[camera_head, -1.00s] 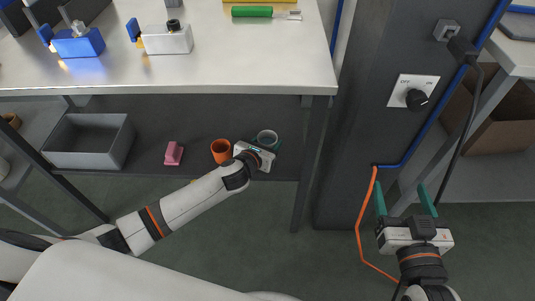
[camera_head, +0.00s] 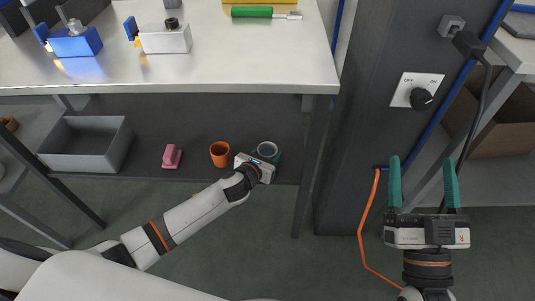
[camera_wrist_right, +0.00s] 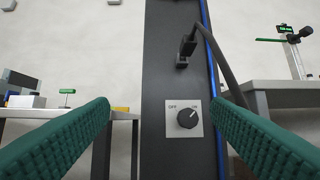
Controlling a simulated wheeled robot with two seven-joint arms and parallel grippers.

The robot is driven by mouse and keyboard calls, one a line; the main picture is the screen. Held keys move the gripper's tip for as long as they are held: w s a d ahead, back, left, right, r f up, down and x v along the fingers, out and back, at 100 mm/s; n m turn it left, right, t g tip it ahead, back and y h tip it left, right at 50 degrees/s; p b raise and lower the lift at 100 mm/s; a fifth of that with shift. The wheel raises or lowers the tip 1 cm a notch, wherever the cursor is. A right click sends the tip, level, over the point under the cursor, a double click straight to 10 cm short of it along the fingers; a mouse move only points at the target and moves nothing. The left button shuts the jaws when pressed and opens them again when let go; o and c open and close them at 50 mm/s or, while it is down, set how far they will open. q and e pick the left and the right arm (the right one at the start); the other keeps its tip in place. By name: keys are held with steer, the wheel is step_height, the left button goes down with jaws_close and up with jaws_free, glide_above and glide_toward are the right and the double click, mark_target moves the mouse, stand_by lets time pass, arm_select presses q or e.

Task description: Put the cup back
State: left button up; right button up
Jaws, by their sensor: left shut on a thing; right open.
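A pink object (camera_head: 172,156) and a grey bin (camera_head: 85,147) are left on the lower shelf (camera_head: 200,112). The metal table (camera_head: 220,70) overhangs it. A rotary switch (camera_head: 417,92) sits on the dark column (camera_head: 365,130). An orange cable (camera_head: 362,230) hangs beside my right gripper.

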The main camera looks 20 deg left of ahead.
arm_select(q)
steer(key=shift+f, duration=0.1)
steer(key=o, duration=0.9)
steer(key=shift+o, duration=0.2)
